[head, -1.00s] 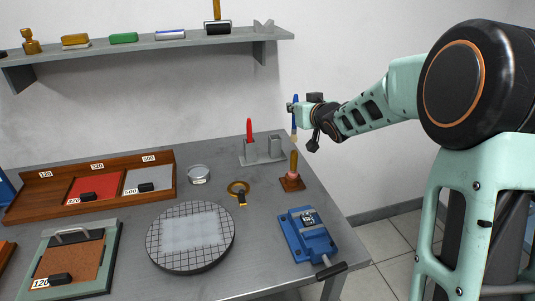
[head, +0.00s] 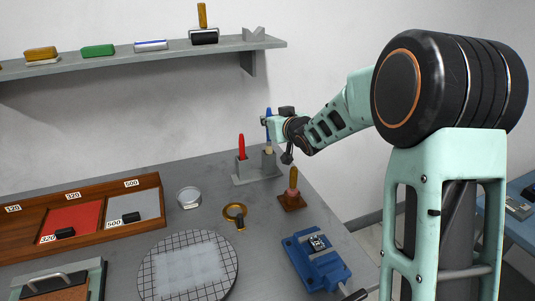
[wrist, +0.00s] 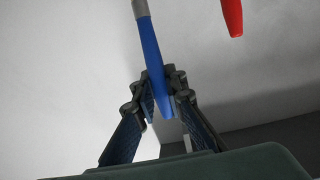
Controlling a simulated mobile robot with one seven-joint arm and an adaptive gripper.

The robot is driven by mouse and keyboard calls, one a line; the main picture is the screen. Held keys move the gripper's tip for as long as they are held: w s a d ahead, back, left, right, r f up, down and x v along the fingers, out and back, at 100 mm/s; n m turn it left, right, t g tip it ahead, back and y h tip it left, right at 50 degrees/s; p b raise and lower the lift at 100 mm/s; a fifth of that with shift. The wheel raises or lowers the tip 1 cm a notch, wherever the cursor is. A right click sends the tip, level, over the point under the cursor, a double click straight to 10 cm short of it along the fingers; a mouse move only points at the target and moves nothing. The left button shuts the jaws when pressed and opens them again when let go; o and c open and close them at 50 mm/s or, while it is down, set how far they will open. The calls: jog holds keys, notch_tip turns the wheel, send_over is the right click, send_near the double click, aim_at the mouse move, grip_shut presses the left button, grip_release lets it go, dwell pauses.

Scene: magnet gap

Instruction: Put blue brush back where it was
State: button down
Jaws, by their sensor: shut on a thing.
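The blue brush (head: 268,114) is upright in my gripper (head: 270,122), at the back of the bench. In the wrist view, the fingers (wrist: 160,98) are shut around its blue handle (wrist: 151,50). Its pale lower end shows at the mouth of the right cup of the grey holder (head: 243,178). I cannot tell whether the tip is inside the cup or just above it. A red brush (head: 241,146) stands in the holder's left cup; its red handle also shows in the wrist view (wrist: 232,14).
A small plunger-like tool (head: 292,190) on a brown base stands right of the holder. A wall shelf (head: 130,61) is at upper left.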

aim_at(269, 141)
notch_tip(269, 141, down, 7)
jog(key=shift+f+b, duration=0.1)
jog(key=shift+b, duration=0.3)
jog(key=c, duration=2.4)
grip_release()
jog(key=o, duration=0.4)
jog(key=shift+o, duration=0.2)
jog(key=shift+r, duration=0.2)
jog(key=v, duration=1.2)
